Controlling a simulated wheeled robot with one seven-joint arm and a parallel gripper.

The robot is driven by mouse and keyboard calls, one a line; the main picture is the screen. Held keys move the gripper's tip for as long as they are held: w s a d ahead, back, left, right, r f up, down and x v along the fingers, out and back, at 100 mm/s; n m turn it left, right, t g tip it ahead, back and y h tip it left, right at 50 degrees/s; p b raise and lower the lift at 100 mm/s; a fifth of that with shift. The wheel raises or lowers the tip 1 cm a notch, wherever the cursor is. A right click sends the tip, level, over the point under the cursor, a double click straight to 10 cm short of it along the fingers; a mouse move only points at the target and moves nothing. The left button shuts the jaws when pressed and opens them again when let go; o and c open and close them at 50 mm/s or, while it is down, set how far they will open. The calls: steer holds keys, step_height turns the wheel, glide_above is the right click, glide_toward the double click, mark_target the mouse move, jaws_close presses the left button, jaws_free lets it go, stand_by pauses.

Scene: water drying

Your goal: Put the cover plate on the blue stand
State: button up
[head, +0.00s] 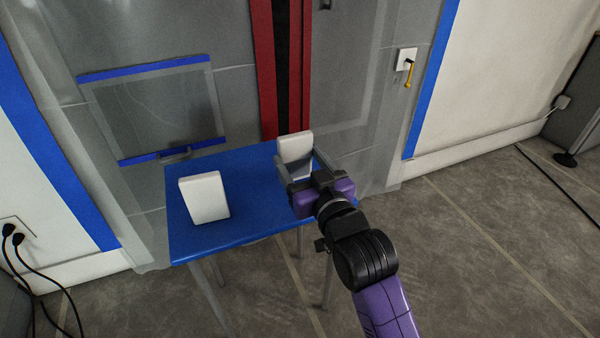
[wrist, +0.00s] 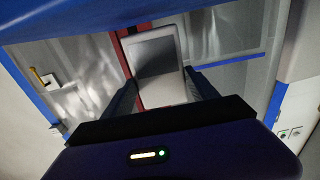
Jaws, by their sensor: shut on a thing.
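The blue stand (head: 240,228) is a small blue-topped table with thin metal legs, in the middle of the head view. My gripper (head: 296,161) is shut on a white cover plate (head: 294,144), with one finger on each side of it. The plate is upright over the stand's right part. The head view does not show whether its lower edge touches the top. In the wrist view the plate (wrist: 154,60) shows between my fingers, its face partly in shadow. A second white plate-like piece (head: 204,197) stands slightly tilted on the stand's left part.
Behind the stand is a grey plastic sheet with a blue-taped panel (head: 160,110) and a red-edged opening (head: 290,70). A white box with a yellow handle (head: 407,68) is on the wall at right. Black cables (head: 15,240) hang at left.

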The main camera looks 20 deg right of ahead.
steer(key=shift+f, duration=0.8)
steer(key=shift+f, duration=0.1)
steer(key=o, duration=1.4)
steer(key=shift+c, duration=0.2)
steer(key=shift+r, duration=0.2)
steer(key=s+p, duration=0.2)
steer(key=s, duration=1)
steer(key=shift+p, duration=0.35)
steer(key=shift+f, duration=0.1)
